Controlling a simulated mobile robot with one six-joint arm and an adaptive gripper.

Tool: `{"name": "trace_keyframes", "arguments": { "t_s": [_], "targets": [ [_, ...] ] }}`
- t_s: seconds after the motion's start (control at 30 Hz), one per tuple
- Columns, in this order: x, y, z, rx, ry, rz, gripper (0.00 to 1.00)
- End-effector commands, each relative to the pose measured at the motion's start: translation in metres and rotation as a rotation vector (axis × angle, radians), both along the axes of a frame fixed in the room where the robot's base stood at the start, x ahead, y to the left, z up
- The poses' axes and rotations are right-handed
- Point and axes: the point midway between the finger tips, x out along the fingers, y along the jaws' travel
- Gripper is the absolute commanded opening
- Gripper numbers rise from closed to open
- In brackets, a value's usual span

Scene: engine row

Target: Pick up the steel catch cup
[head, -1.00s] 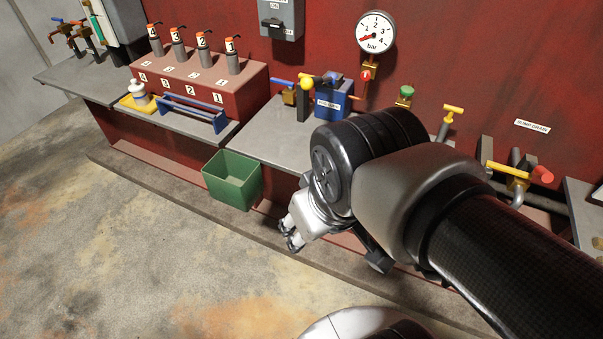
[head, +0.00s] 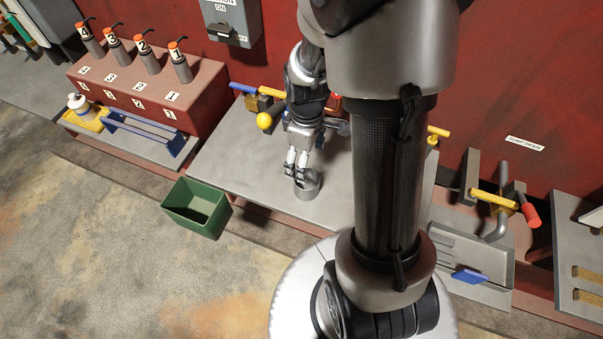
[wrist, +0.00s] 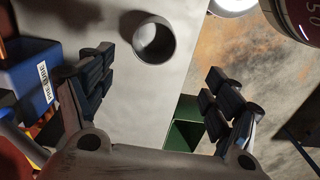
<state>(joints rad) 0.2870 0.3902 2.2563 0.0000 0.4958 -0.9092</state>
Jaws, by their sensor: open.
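The steel catch cup (head: 309,187) is a small grey open-topped cup standing on the grey bench top near its front edge. In the wrist view the cup (wrist: 154,40) shows its round mouth, beyond the fingertips and between their lines. My gripper (head: 297,166) points down close beside the cup, and its fingers cover part of the rim in the head view. In the wrist view my gripper (wrist: 158,85) has its fingers spread wide with nothing between them. I cannot tell whether a finger touches the cup.
A green bin (head: 197,207) stands below the bench front, left of the cup. A blue box (wrist: 28,80) is close to my gripper's left finger. A yellow ball knob (head: 264,121) is behind on the bench. The bench left of the cup (head: 240,165) is clear.

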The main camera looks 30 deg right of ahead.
Motion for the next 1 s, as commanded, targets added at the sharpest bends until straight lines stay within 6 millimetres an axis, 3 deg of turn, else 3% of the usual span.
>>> {"name": "trace_keyframes", "arguments": {
  "t_s": [0.03, 0.3, 0.67, 1.0],
  "targets": [
    [-0.001, 0.000, -0.017, 0.002, 0.005, 0.000, 0.82],
    [0.000, 0.000, -0.071, 0.000, 0.003, -0.001, 0.82],
    [0.001, -0.002, -0.095, 0.000, 0.000, -0.002, 0.82],
    [0.003, -0.007, -0.139, 0.000, 0.000, -0.001, 0.82]
  ]
}}
